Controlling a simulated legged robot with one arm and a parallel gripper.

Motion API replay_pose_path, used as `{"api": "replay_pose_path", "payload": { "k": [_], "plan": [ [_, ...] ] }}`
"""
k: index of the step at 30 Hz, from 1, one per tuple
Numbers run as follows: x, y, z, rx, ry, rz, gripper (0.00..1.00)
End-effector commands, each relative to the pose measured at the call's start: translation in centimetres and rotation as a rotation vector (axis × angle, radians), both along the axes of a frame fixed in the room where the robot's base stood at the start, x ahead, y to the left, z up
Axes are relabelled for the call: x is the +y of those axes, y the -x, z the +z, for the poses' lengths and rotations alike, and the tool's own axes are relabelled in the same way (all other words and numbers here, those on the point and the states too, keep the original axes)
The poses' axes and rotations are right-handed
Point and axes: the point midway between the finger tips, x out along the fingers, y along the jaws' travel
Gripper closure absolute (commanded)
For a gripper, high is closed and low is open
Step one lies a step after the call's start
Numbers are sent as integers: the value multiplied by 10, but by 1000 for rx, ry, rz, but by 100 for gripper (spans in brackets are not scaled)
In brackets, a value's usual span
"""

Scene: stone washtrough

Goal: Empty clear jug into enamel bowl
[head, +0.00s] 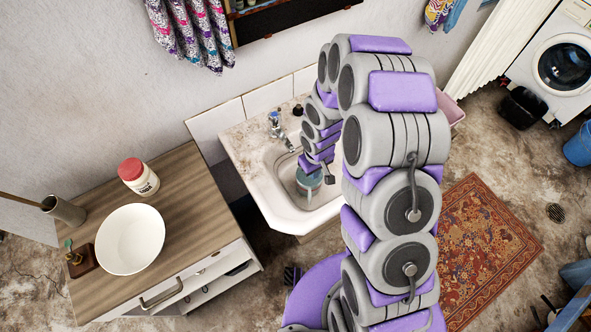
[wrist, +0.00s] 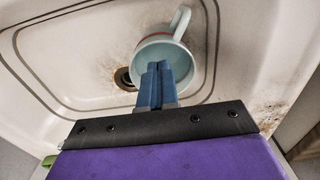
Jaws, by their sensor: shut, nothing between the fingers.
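A pale blue-green jug (head: 306,186) stands in the washbasin. The wrist view shows it (wrist: 190,55) with its handle (wrist: 181,19) pointing away and a reddish band near its far side. I cannot tell what it holds. My gripper (wrist: 157,66) is shut and empty, its blue fingertips in front of the jug's open mouth; I cannot tell if they touch it. In the head view my arm hides part of the basin and jug. The white enamel bowl (head: 130,238) sits on the wooden cabinet at left, and it looks empty.
The white basin (head: 265,190) has a faucet (head: 277,128) at its back and a drain (wrist: 123,78) beside the jug. A red-lidded jar (head: 138,177), a grey cylinder (head: 64,209) and a small brown wooden object (head: 82,261) share the cabinet top (head: 185,195) with the bowl.

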Motion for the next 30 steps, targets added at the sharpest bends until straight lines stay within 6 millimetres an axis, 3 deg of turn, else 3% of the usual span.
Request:
{"api": "replay_pose_path", "payload": {
  "k": [16, 30],
  "plan": [
    [1, -2, 40, 1, 1, 1, 100],
    [1, -2, 42, 1, 1, 0, 100]
  ]
}}
